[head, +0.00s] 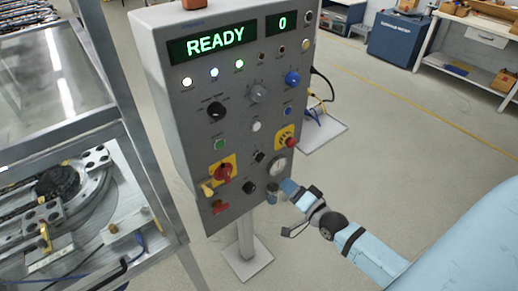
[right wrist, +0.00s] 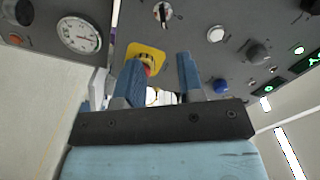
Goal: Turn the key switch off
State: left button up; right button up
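The key switch (head: 260,157) looks like a small dark fitting on the lower middle of the grey control panel (head: 180,130), left of the yellow-plated red button. In the right wrist view, the key switch (right wrist: 162,13) is a round silver collar with a dark upright piece in it, at the top edge. Its exact turn angle is too small to tell. My right gripper (head: 280,189) is at the panel's lower right, below the key switch. In the right wrist view its blue fingers (right wrist: 159,75) stand apart with nothing held between them. My left gripper is not in view.
A red emergency button on a yellow plate (head: 287,139) and a round gauge (head: 277,165) sit close to my right gripper. The display (head: 215,44) reads READY.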

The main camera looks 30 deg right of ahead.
aim_at(262, 159)
jog(key=w, duration=0.4)
jog(key=w+p, duration=0.1)
jog(key=w, duration=0.3)
jog(key=w+p, duration=0.1)
jog(key=w, duration=0.3)
jog(key=shift+a+r, duration=0.3)
jog(key=shift+w+a+f, duration=0.1)
jog(key=shift+w, duration=0.75)
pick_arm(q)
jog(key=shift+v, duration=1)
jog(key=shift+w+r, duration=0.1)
pick_arm(e)
jog(key=c, duration=0.6)
